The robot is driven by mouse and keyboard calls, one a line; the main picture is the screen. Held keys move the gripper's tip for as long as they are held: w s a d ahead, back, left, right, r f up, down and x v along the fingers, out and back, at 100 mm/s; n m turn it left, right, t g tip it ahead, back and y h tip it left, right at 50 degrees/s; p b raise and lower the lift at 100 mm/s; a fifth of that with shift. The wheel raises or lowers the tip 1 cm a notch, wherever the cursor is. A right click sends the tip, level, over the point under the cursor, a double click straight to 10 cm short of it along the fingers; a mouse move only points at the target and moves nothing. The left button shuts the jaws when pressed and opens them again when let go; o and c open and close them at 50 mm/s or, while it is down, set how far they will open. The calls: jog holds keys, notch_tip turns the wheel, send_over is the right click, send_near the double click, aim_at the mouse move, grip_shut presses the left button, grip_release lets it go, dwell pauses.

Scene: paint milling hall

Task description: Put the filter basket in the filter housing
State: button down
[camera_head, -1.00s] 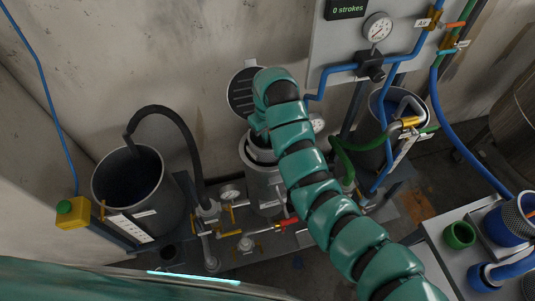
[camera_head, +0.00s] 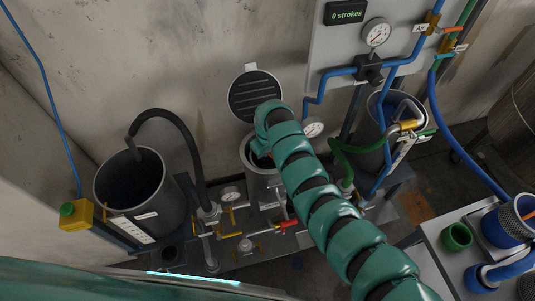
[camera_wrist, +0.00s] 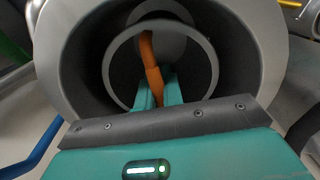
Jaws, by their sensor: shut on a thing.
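The filter housing (camera_head: 264,188) is a grey upright cylinder in the middle of the head view, with its top open. Its wide grey rim (camera_wrist: 58,48) surrounds the wrist view's centre. The filter basket shows in the wrist view as a smaller grey ring (camera_wrist: 111,68) inside the housing mouth, with an orange handle (camera_wrist: 151,72). My gripper (camera_wrist: 158,88) is shut on this handle. In the head view my arm and the housing rim hide most of the gripper and the basket. Whether the basket touches the housing floor cannot be seen.
A round slotted lid (camera_head: 256,97) stands open behind the housing. A dark bucket (camera_head: 130,182) with a black hose is at left, another bucket (camera_head: 383,120) at right. A gauge (camera_head: 313,128) and red-handled valve (camera_head: 289,224) are close to the housing. A table (camera_head: 437,237) is lower right.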

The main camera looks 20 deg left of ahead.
jog(key=shift+f, duration=0.15)
jog(key=c, duration=1.5)
grip_release()
jog(key=shift+c, duration=0.2)
jog(key=shift+r, duration=0.25)
notch_tip(320, 180, up, 12)
jog(key=shift+f+b, duration=0.1)
jog(key=shift+b, duration=0.45)
